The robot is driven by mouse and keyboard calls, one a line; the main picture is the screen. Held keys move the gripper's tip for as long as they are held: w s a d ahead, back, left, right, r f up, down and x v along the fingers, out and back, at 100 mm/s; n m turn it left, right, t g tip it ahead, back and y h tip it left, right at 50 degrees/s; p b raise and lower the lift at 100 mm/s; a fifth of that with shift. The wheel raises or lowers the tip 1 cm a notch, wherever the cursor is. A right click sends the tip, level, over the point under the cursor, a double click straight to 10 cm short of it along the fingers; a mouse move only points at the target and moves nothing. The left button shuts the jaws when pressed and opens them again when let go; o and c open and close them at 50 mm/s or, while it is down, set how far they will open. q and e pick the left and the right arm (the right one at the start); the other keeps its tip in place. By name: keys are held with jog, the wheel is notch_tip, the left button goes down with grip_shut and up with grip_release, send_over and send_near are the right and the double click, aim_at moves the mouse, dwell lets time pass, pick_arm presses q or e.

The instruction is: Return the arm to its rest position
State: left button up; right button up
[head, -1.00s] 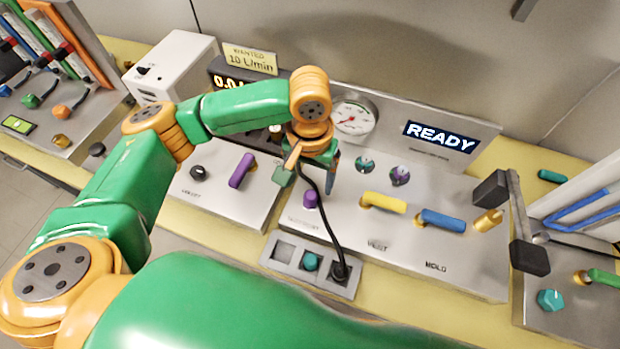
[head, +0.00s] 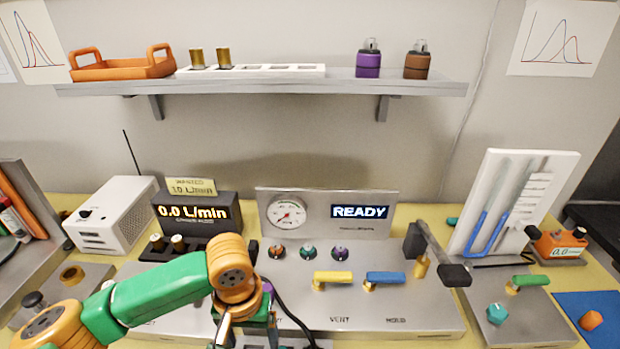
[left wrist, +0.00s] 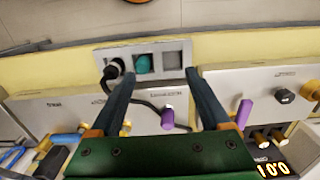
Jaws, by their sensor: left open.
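My left arm comes in from the lower left in the head view. Its gripper (head: 245,335) is at the bottom edge, in front of the left part of the grey panel (head: 400,322), and is partly cut off. In the left wrist view the left gripper's two dark fingers (left wrist: 158,78) are spread wide with nothing between their tips. A socket block (left wrist: 174,60) with a black plug and a teal button lies past the fingertips. My right gripper is not in view.
A gauge (head: 287,213), a READY display (head: 359,212), and yellow (head: 333,277) and blue (head: 386,278) handles are on the panel. A black-ended lever (head: 430,250) stands at its right. A shelf (head: 270,88) with an orange tray (head: 122,66) hangs above. A black cable (head: 292,315) runs beside the gripper.

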pick_arm(q)
jog(key=s+d+f+m+t+h, duration=0.2)
jog(key=s+d+f+m+h, duration=0.25)
jog(key=d, duration=0.35)
jog(key=s+a+f+n+y, duration=0.1)
jog(key=s+a+f, duration=0.2)
jog(key=a, duration=0.2)
jog(key=s+a+f+n+t+y, duration=0.1)
jog(key=s+a+f+y, duration=0.1)
jog(key=a, duration=0.3)
jog(key=s+a+f+n+y, duration=0.1)
jog(key=s+a+f, duration=0.2)
jog(key=a, duration=0.2)
notch_tip(320, 180, down, 15)
jog(key=s, duration=0.2)
jog(key=s+a+f+g, duration=0.1)
jog(key=s+f+g, duration=0.1)
jog(key=s+f, duration=0.8)
jog(key=shift+s+a, duration=0.4)
jog(key=shift+s, duration=0.75)
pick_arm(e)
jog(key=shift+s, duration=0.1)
